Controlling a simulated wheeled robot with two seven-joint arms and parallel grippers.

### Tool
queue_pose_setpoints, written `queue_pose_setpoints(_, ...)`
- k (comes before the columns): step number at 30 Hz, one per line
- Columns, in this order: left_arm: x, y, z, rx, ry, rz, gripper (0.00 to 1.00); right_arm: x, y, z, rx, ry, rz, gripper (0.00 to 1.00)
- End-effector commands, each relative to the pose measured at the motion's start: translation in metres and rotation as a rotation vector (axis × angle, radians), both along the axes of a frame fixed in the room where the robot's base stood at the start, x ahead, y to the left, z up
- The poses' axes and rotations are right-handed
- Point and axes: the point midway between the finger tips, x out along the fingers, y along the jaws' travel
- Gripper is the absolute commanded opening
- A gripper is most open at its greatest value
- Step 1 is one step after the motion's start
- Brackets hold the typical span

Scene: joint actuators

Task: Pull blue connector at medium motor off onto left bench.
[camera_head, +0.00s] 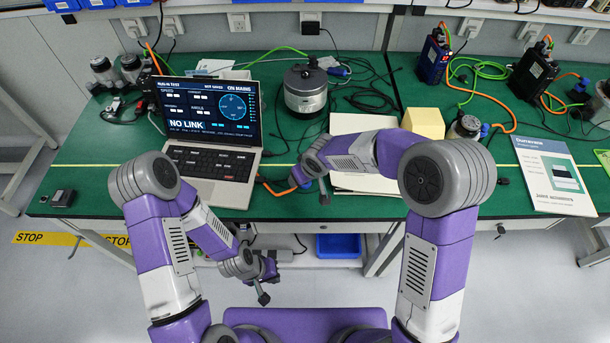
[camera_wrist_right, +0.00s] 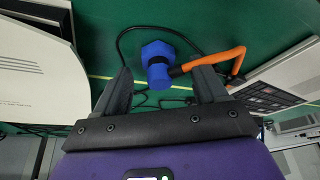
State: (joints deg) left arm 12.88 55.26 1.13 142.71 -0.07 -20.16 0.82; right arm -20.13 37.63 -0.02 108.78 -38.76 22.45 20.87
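A blue connector (camera_wrist_right: 157,62) with an orange cable (camera_wrist_right: 212,61) shows in the right wrist view, over the green bench top. It lies between and just beyond the fingers of my right gripper (camera_wrist_right: 165,80), which are apart with a gap on each side of it. No motor shows joined to this connector. In the head view my right gripper (camera_head: 312,186) is low over the front of the bench, right of the laptop. My left gripper (camera_head: 264,284) hangs in front of the bench edge; its finger gap is unclear. A large silver motor (camera_head: 305,90) stands at the back middle; which motor is medium is unclear.
An open laptop (camera_head: 212,130) reading "NO LINK" stands left of my right gripper. A yellow block (camera_head: 424,122) and a small motor (camera_head: 465,127) are to the right. Drive boxes (camera_head: 433,57) with cables stand at the back right. The front left bench top is mostly clear.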

Motion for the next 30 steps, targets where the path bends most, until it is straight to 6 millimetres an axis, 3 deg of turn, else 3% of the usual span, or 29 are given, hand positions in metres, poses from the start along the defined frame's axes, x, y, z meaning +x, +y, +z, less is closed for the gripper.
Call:
queue_pose_setpoints(8, 0.0, 0.0, 0.002, 0.0, 0.0, 0.0, 0.0, -0.001, -0.001, 0.006, 0.001, -0.001, 0.0, 0.71)
queue_pose_setpoints(21, 0.0, 0.0, 0.024, 0.0, 0.0, 0.0, 0.0, -0.023, -0.013, 0.066, 0.001, -0.002, 0.0, 0.71)
queue_pose_setpoints(30, 0.0, 0.0, 0.024, 0.0, 0.0, 0.0, 0.0, -0.025, -0.015, 0.07, 0.0, 0.0, 0.0, 0.71)
